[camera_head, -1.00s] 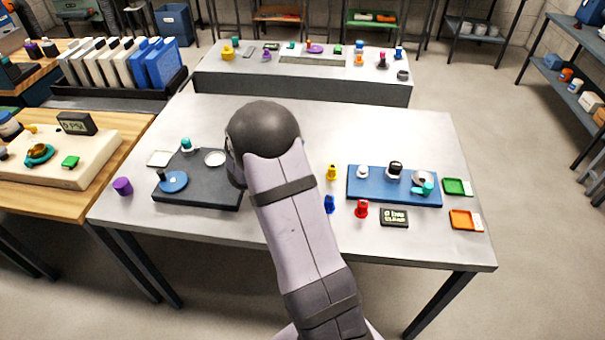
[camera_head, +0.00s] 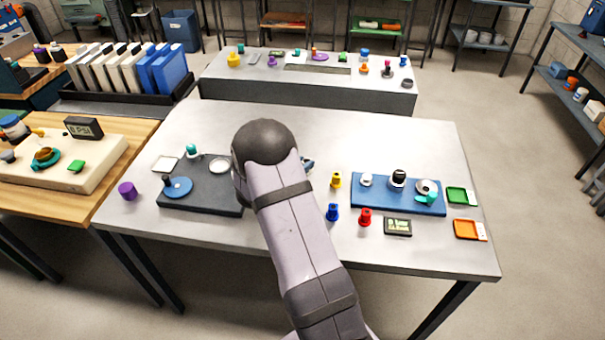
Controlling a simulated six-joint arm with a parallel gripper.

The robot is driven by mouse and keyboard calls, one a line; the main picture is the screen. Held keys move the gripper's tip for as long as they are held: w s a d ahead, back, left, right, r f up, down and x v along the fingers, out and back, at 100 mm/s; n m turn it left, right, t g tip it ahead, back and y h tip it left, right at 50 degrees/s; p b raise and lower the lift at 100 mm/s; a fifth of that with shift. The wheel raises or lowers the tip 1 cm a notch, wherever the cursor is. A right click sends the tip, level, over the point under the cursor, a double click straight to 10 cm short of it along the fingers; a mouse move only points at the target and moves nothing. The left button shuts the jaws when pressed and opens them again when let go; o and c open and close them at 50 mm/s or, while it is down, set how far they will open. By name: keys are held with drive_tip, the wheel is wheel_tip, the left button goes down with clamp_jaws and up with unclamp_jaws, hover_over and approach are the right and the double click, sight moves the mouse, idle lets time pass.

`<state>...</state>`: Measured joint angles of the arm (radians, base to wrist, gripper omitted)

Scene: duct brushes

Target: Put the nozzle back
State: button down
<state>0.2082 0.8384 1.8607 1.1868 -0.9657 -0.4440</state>
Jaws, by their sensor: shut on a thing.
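My arm reaches over the middle of the grey table (camera_head: 300,255), and its dark round joint hides the work beyond it. My gripper's jaws and anything in them are hidden behind the arm; a small blue-grey part shows just right of the joint. I cannot tell which piece is the nozzle. Small upright pieces stand right of the arm: yellow (camera_head: 336,180), blue (camera_head: 332,212) and red (camera_head: 365,217). A blue board (camera_head: 375,203) carries a white piece, a black-topped piece and a grey ring with a teal piece (camera_head: 428,197).
A dark board (camera_head: 212,207) left of the arm holds a blue disc (camera_head: 178,187), a teal-topped piece and a white dish. A purple cup (camera_head: 128,191) stands near the left edge. Green (camera_head: 457,196) and orange (camera_head: 468,229) trays and a small display (camera_head: 397,226) lie at right.

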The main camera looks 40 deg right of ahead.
drive_tip(key=shift+f, duration=2.05)
drive_tip(key=shift+f, duration=0.2)
drive_tip(key=c, duration=1.5)
unclamp_jaws()
drive_tip(key=shift+c, duration=0.2)
drive_tip(key=shift+r, duration=0.1)
